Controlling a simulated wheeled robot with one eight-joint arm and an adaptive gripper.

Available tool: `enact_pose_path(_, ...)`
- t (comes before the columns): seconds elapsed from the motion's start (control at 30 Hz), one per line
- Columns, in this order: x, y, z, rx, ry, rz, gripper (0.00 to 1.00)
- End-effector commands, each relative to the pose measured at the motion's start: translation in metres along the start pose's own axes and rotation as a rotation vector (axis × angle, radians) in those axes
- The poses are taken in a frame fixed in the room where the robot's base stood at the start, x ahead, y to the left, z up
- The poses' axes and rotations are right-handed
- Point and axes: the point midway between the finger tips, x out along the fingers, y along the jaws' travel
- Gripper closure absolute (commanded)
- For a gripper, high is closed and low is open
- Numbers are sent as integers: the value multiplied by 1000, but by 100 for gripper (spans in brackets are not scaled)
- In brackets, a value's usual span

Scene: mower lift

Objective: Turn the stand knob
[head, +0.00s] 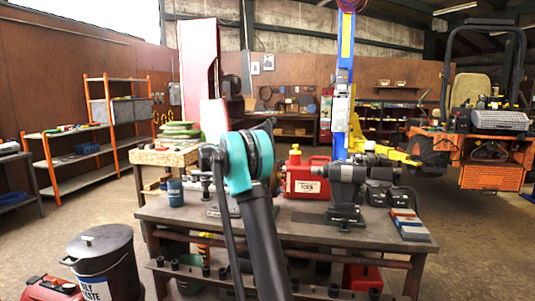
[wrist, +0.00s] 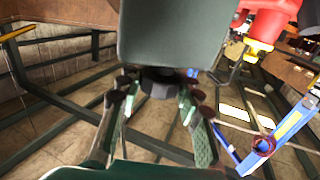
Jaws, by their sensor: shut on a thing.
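In the wrist view, a dark, faceted knob (wrist: 160,82) sits against the end of a dark green block (wrist: 172,32). My gripper (wrist: 158,92) has one finger on each side of the knob, with the fingertips closed on it. The far side of the knob is hidden by the block. In the head view, my arm with its teal joint crosses the middle of the picture and hides the gripper and the knob. I cannot tell there which part the knob belongs to.
A workbench (head: 290,218) holds a red can (head: 306,178), a dark vise (head: 347,185), a blue cup (head: 175,192) and several coloured blocks (head: 408,222). A waste bin (head: 105,265) stands at the front left. An orange mower (head: 490,150) is at the right.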

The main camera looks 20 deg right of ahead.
Motion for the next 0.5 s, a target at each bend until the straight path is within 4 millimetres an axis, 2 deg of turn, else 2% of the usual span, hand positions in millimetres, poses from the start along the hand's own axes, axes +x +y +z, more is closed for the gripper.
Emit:
enact_pose_path(0.1,0,0,-1,1,2,-2,95)
enact_pose_path(0.13,0,0,-1,1,2,-2,63)
enact_pose_path(0.27,0,0,-1,0,1,-2,47)
enact_pose_path(0.3,0,0,-1,0,1,-2,44)
enact_pose_path(0.5,0,0,0,0,1,-1,44)
